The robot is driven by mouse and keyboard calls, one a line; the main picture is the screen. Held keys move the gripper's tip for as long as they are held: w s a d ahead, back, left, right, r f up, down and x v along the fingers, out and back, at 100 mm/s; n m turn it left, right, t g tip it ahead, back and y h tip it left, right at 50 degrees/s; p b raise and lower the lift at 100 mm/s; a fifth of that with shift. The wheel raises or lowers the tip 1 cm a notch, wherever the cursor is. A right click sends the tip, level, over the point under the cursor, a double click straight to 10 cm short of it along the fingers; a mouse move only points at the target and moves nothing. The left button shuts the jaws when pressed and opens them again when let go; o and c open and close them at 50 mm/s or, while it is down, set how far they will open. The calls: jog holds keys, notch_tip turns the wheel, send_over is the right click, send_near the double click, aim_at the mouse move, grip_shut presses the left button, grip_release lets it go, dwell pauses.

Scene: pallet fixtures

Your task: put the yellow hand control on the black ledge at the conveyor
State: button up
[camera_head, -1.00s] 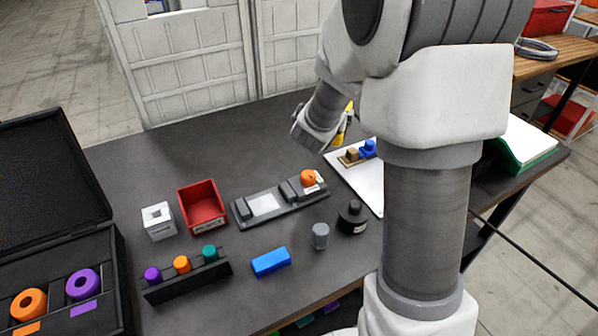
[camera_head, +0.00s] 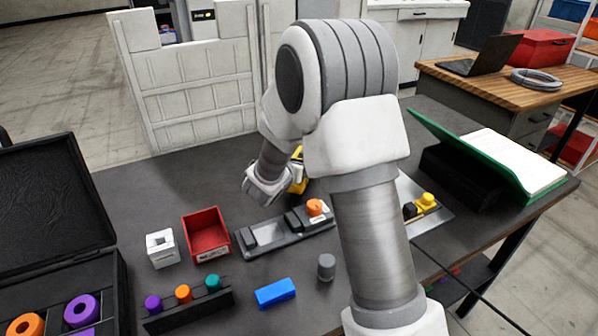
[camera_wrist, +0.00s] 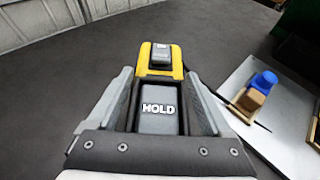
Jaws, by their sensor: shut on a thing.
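The yellow hand control (camera_head: 298,172) is in my gripper (camera_head: 266,190), partly hidden behind it and my arm in the head view. In the wrist view the yellow hand control (camera_wrist: 152,54) stands between the two fingers of my gripper (camera_wrist: 160,88). It has a black button block at its far end and a dark face marked HOLD. My gripper is shut on it and holds it over the dark table. I cannot pick out the conveyor or its black ledge in either view.
A red bin (camera_head: 206,235), a white block (camera_head: 162,248), a grey tray (camera_head: 270,240) and a blue block (camera_head: 276,292) lie on the table. A white board (camera_wrist: 270,118) carries blue and tan pieces. A green folder (camera_head: 470,150) is at right. White panels (camera_head: 190,100) stand behind.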

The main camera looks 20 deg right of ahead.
jog(key=shift+f, duration=1.45)
jog(key=shift+f+b, duration=0.25)
jog(key=shift+b, duration=0.15)
jog(key=o, duration=1.6)
jog(key=shift+c, duration=0.2)
jog(key=shift+r, duration=0.1)
